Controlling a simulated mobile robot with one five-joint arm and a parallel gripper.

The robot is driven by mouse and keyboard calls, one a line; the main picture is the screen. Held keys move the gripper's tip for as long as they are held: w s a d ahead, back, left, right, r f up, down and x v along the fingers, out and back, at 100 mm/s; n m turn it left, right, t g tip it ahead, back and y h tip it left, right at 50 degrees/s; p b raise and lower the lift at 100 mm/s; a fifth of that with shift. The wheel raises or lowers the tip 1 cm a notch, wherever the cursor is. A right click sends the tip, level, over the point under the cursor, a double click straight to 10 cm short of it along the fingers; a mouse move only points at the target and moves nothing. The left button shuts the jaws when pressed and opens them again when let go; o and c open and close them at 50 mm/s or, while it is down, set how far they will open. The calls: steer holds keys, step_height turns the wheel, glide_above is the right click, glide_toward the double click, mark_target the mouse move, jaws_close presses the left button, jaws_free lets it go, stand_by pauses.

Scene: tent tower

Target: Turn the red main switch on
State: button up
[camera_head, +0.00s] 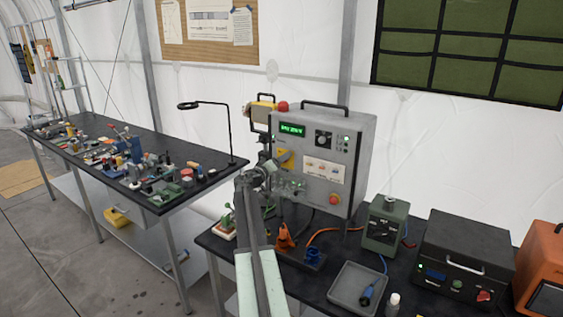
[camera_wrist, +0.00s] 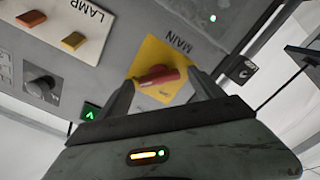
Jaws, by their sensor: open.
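The red main switch (camera_wrist: 158,75) is a rotary handle on a yellow plate (camera_wrist: 150,52) lettered MAIN. Its handle lies roughly sideways in the wrist view. My gripper (camera_wrist: 161,80) is open, with one finger on each side of the red handle; whether they touch it I cannot tell. In the head view my gripper (camera_head: 268,172) is at the left part of the grey control box (camera_head: 345,150). There part of the yellow plate (camera_head: 285,157) shows above it, and the handle is mostly hidden.
The wrist view shows a LAMP panel (camera_wrist: 75,30), a black knob (camera_wrist: 40,87) and a lit green indicator (camera_wrist: 90,111). Below the box, the black table holds an orange clamp-like item (camera_head: 285,238), a grey tray (camera_head: 357,287) and a green device (camera_head: 384,225).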

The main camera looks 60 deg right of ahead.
steer(key=a, duration=0.8)
steer(key=shift+d, duration=0.1)
